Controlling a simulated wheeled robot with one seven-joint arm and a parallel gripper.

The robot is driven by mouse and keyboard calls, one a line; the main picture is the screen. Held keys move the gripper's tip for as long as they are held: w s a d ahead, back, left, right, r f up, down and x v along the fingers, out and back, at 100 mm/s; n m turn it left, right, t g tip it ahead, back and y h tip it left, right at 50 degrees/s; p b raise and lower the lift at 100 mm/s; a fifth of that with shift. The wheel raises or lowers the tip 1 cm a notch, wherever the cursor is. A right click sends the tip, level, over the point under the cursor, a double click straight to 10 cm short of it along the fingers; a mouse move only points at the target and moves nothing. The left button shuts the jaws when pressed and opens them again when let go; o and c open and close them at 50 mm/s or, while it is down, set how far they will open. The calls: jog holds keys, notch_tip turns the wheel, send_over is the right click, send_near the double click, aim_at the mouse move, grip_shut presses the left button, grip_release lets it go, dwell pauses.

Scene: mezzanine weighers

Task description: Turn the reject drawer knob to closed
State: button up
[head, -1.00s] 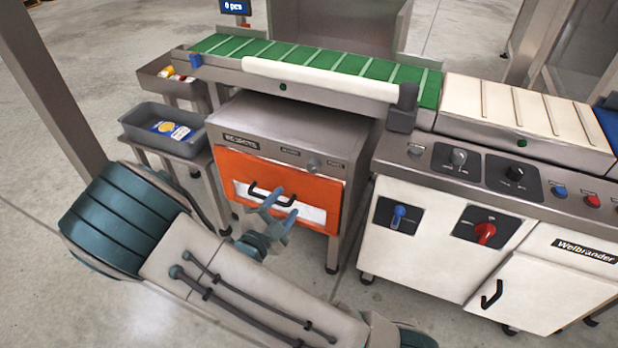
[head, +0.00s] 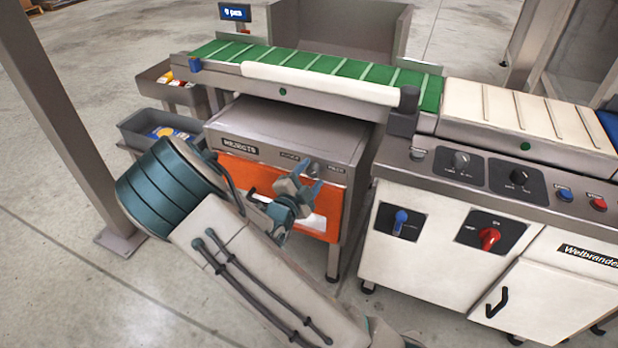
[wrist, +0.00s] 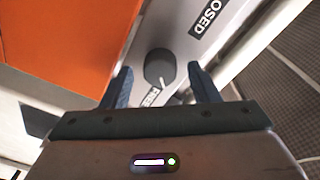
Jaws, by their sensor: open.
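The reject drawer knob (wrist: 160,68) is a dark round knob on a grey metal strip in the wrist view. A pale pointer line on its lower edge faces the label that seems to read FREE (wrist: 152,97). A partly cut-off label ending in OSED (wrist: 208,18) is on its far side. My gripper (head: 310,177) is open, in front of the reject cabinet's top right. In the wrist view the knob shows between my two fingertips, with gaps on both sides. The orange drawer front (head: 250,177) is below the strip, partly hidden by my arm.
The reject cabinet (head: 290,130) stands under the green conveyor (head: 320,68). A white control cabinet (head: 430,250) with other knobs stands close on the right. A grey bin (head: 135,130) on a stand and a metal post (head: 65,120) are on the left.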

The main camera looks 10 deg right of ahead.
jog(key=c, duration=1)
jog(key=shift+n, duration=0.3)
jog(key=n+p, duration=0.1)
jog(key=n, duration=0.2)
jog(key=shift+p, duration=0.35)
jog(key=n+p, duration=0.2)
jog(key=n, duration=0.4)
jog(key=shift+a+t, duration=0.1)
jog(key=shift+t, duration=0.2)
jog(key=n+p, duration=0.1)
jog(key=n, duration=0.4)
jog(key=shift+f+t+p, duration=0.1)
jog(key=shift+t+p, duration=0.2)
jog(key=shift+p, duration=0.1)
jog(key=shift+s+f+n+y+p, duration=0.15)
jog(key=shift+n+p, duration=0.2)
jog(key=shift+n, duration=0.75)
jog(key=shift+w+n+y+p, duration=0.15)
jog(key=shift+n+p, duration=0.15)
jog(key=shift+n, duration=0.8)
jog(key=shift+s, duration=0.1)
